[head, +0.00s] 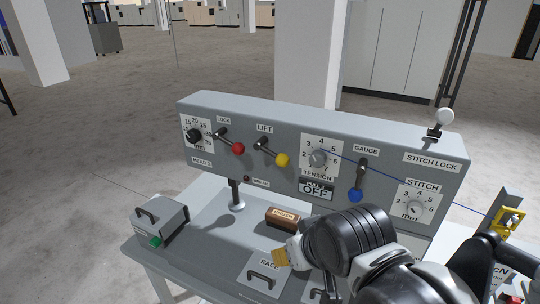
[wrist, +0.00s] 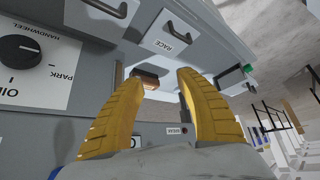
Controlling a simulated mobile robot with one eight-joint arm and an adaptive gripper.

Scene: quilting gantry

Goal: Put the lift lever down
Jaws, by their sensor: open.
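The lift lever (head: 272,151) is a dark rod with a yellow ball knob, below the LIFT label on the grey control panel (head: 240,113). Its rod slants down and right from its pivot, with the knob at the lower end. I cannot tell how far its travel goes. My gripper (head: 281,257) is low over the table, in front of and below the panel, well apart from the lever. In the wrist view its two yellow fingers (wrist: 162,78) are spread with nothing held between them. The lift lever cannot be made out in the wrist view.
The red-knobbed lock lever (head: 230,142) is left of the lift lever; the tension dial (head: 318,157) and blue-knobbed gauge lever (head: 357,182) are right. A brown block (head: 284,217) lies on the table behind my gripper. A grey box (head: 160,220) stands at the table's left.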

